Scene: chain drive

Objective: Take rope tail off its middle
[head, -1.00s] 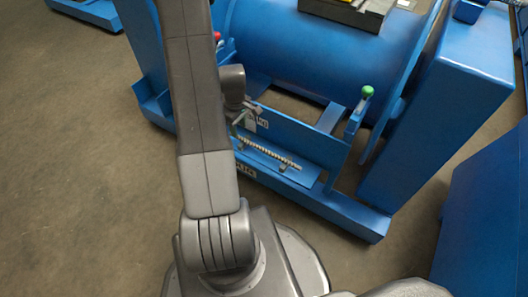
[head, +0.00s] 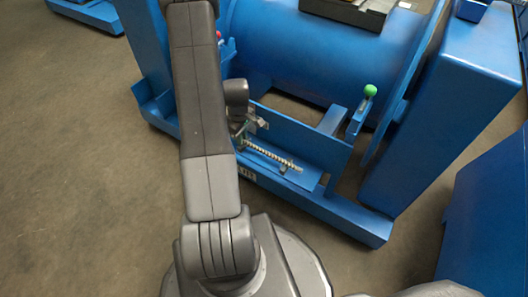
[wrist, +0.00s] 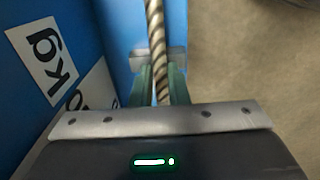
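The rope tail is a thin twisted tan rope (head: 270,155) lying along a low ledge at the front of the blue machine. A small metal holder (head: 285,167) is near its right end. In the wrist view the rope (wrist: 156,35) runs down between the two green fingers of my gripper (wrist: 162,88), and I see no clear gap on either side. A pale grey bracket (wrist: 175,57) is just behind the fingers. My gripper (head: 242,130) is at the left part of the rope in the head view, partly hidden by my arm.
The blue machine frame (head: 345,215) surrounds the ledge, with a large blue drum (head: 300,55) behind. A lever with a green knob (head: 370,90) stands to the right. A white kg plate (wrist: 42,58) is on the blue wall left of my gripper. Bare floor (head: 80,180) is open at left.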

